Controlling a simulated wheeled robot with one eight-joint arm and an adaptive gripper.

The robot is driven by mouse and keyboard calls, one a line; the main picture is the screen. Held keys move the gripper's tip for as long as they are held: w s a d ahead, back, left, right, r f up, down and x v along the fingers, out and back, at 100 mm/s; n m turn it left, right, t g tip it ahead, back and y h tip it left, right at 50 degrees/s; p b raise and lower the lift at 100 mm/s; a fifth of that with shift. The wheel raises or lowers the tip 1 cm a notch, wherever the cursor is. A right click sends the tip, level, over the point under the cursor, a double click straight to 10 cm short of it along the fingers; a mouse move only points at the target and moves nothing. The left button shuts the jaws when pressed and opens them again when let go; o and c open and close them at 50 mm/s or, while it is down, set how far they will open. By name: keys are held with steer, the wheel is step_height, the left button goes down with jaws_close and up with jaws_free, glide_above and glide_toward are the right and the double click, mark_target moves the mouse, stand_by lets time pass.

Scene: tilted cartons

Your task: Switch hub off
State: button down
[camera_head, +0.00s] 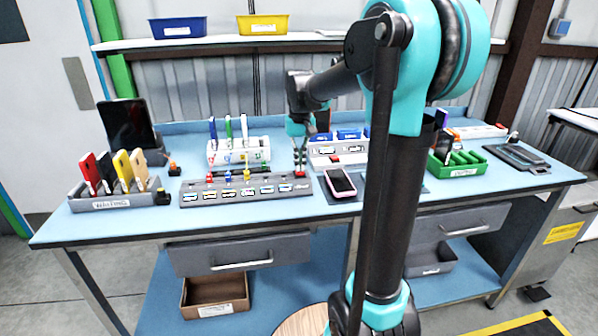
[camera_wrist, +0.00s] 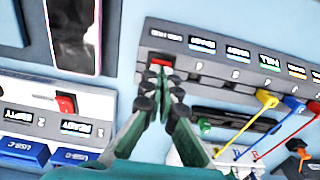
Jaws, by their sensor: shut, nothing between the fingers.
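The grey hub (camera_head: 246,191) is a long strip with a row of labelled ports on the blue bench; several coloured plugs stand in it. In the wrist view it is the grey strip (camera_wrist: 222,72) across the upper right. Its red switch (camera_wrist: 160,61) is at the end nearest the phone, partly hidden by my fingertips. My gripper (camera_wrist: 155,78) is shut and empty, tips right at the switch; I cannot tell whether they touch it. In the head view my gripper (camera_head: 300,165) points down over the hub's right end. The switch's on or off position is unclear.
A second, pale hub (camera_head: 336,148) with its own red switch (camera_wrist: 66,104) stands behind, close to my gripper. A pink-edged phone (camera_head: 341,183) lies right of the grey hub. A white holder (camera_head: 238,152) with upright sticks is behind it. A grey card rack (camera_head: 118,198) is left.

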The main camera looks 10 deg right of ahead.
steer(key=shift+f, duration=0.55)
stand_by(0.4)
steer(key=shift+r, duration=3.5)
